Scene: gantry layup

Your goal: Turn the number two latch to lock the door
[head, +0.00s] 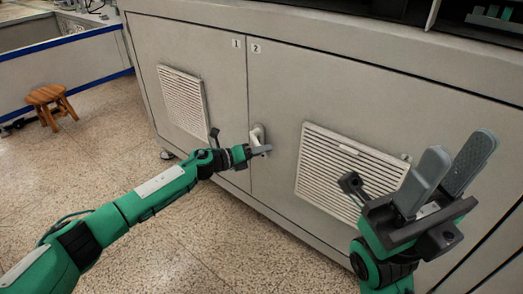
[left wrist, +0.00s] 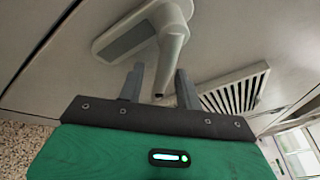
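The number two latch (head: 257,132) is a pale handle on a plate at the left edge of the door (head: 285,92) marked 2. In the left wrist view the latch lever (left wrist: 170,55) points down from its plate (left wrist: 125,38), its tip low between the fingers. My left gripper (head: 262,150) is at the latch and partly covers it in the head view. Its two fingers (left wrist: 160,88) are apart, one on each side of the lever, with gaps visible. My right gripper (head: 452,165) is open and empty, raised in front of the cabinet at the right.
The door marked 1 (head: 215,62) is left of door 2, and both look flush with the cabinet front. Door 2 has a louvred vent (head: 325,165) right of the latch. A wooden stool (head: 48,98) stands far left. The speckled floor (head: 190,235) before the cabinet is clear.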

